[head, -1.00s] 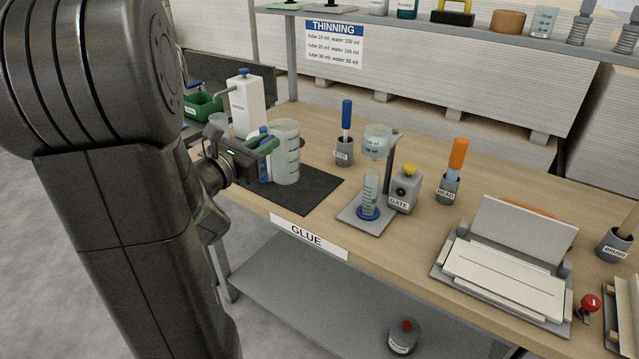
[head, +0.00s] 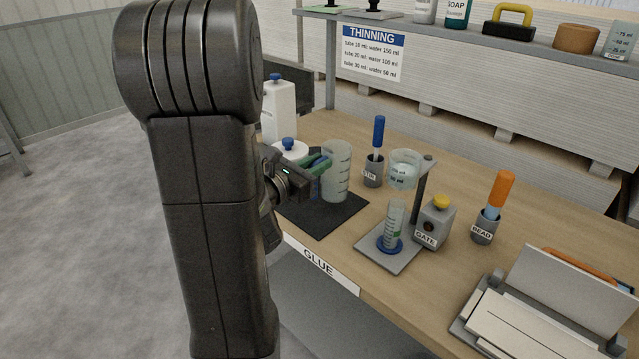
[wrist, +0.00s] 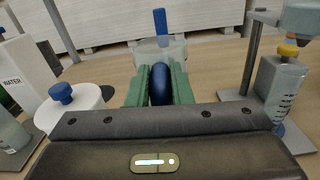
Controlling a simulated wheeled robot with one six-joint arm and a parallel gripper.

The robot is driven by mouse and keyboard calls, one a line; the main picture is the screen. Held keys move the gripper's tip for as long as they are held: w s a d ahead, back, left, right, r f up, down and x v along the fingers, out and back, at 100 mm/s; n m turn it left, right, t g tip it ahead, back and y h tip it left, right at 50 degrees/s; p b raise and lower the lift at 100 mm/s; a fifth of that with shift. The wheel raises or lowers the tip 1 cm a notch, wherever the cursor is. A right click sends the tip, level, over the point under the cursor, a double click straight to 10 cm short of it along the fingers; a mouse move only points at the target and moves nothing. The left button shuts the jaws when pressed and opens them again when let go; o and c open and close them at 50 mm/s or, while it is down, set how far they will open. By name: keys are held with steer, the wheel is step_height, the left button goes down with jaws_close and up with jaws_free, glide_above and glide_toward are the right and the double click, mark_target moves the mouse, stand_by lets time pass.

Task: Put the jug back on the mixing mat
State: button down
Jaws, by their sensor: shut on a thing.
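The jug (head: 337,172) is a clear, upright cylinder with graduation marks. My gripper (head: 320,166) has green fingers beside the jug's left side. In the wrist view the fingers are shut on its dark blue handle (wrist: 160,84), with the pale jug body (wrist: 150,52) partly hidden behind. The mixing mat (head: 318,220) is a dark square on the bench. The jug appears over the mat's back right part. I cannot tell whether its base touches the mat.
The stir cup (head: 373,172) with a blue-handled tool stands behind and right of the jug. A gate stand (head: 390,255) with a funnel and graduated tube is to the right. A white water container (head: 279,112) and a blue-knobbed white lid (head: 288,150) are left. The front mat is clear.

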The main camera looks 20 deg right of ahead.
steer(key=shift+f, duration=2.1)
steer(key=shift+f+b, duration=0.15)
steer(key=shift+b, duration=0.2)
steer(key=c, duration=1.3)
jaws_free()
steer(key=v, duration=1.2)
steer(key=shift+b, duration=0.4)
